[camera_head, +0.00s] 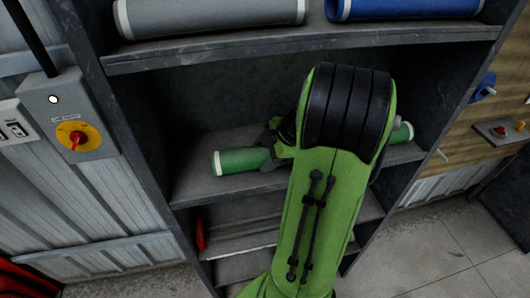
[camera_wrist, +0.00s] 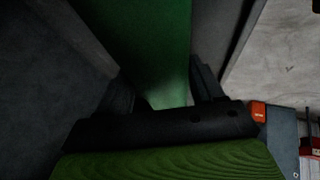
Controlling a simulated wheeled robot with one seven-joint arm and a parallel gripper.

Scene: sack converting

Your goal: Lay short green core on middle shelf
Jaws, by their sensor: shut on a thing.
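The short green core (camera_head: 243,161), a green roll with white end bands, lies roughly level across the middle shelf's opening in the head view. My gripper (camera_head: 273,148) is shut on it near its middle. My green arm hides much of its right part; its right end shows again beyond the arm. The core also fills the upper middle of the wrist view (camera_wrist: 150,45), between my two dark fingers (camera_wrist: 160,95). The middle shelf (camera_head: 190,190) is a dark board just below the core. I cannot tell whether the core touches the board.
A grey roll (camera_head: 210,14) and a blue roll (camera_head: 400,8) lie on the shelf board above (camera_head: 200,54). Side posts bound the bay. A lower shelf (camera_head: 240,240) holds a thin red item (camera_head: 200,234). A switch box (camera_head: 72,125) is on the left wall.

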